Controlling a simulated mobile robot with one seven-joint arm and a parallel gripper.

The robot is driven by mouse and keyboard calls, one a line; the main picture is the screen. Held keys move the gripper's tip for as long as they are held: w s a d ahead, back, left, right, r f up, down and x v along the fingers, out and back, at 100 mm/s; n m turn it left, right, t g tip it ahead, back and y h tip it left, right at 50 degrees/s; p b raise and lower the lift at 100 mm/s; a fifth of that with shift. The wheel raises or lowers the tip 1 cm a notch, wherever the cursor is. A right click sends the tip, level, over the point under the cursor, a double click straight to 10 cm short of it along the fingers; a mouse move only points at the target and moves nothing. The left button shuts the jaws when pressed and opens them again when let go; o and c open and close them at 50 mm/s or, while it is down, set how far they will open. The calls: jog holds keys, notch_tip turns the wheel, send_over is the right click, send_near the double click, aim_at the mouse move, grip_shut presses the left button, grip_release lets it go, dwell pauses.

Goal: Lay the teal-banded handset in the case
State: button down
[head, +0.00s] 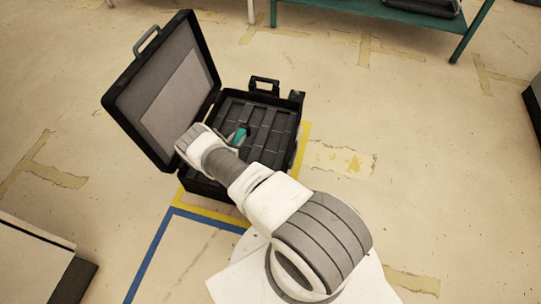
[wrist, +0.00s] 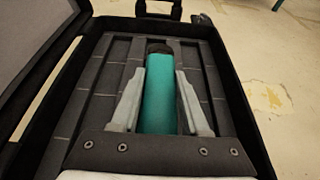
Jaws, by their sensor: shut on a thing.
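The black case (head: 299,104) stands open on the floor, its lid tilted up at the left in the head view. Its inside has several dark slots. The teal-banded handset (wrist: 159,95) lies between the two fingers of my gripper (wrist: 160,90), which is shut on its teal band. Its dark far end shows beyond the teal part, pointing to the case's handle side. In the head view a bit of teal (head: 239,136) shows past my arm, over the case's inside. I cannot tell whether the handset touches the slot floor. Its near end is hidden by my gripper.
The case's raised lid (head: 165,95) stands close to the left of my wrist. Yellow and blue tape (head: 150,255) marks the floor around the case. A green table (head: 400,18) stands at the back. The floor right of the case is clear.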

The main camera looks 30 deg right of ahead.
jog(key=shift+s+d+f, duration=0.15)
jog(key=shift+d+f, duration=0.05)
jog(key=shift+f, duration=0.25)
jog(key=s+d+f+b, duration=0.1)
jog(key=s+d+f, duration=0.1)
jog(key=s+f, duration=0.1)
jog(key=s+d+f+b, duration=0.1)
jog(key=s+f, duration=0.2)
jog(key=f, duration=0.1)
jog(key=s+d+f+b, duration=0.2)
jog(key=s+f, duration=0.1)
jog(key=f, duration=0.1)
jog(key=shift+s+d, duration=0.35)
jog(key=shift+r, duration=0.2)
jog(key=shift+c, duration=2)
grip_release()
jog(key=shift+s+a, duration=0.1)
jog(key=shift+a, duration=0.05)
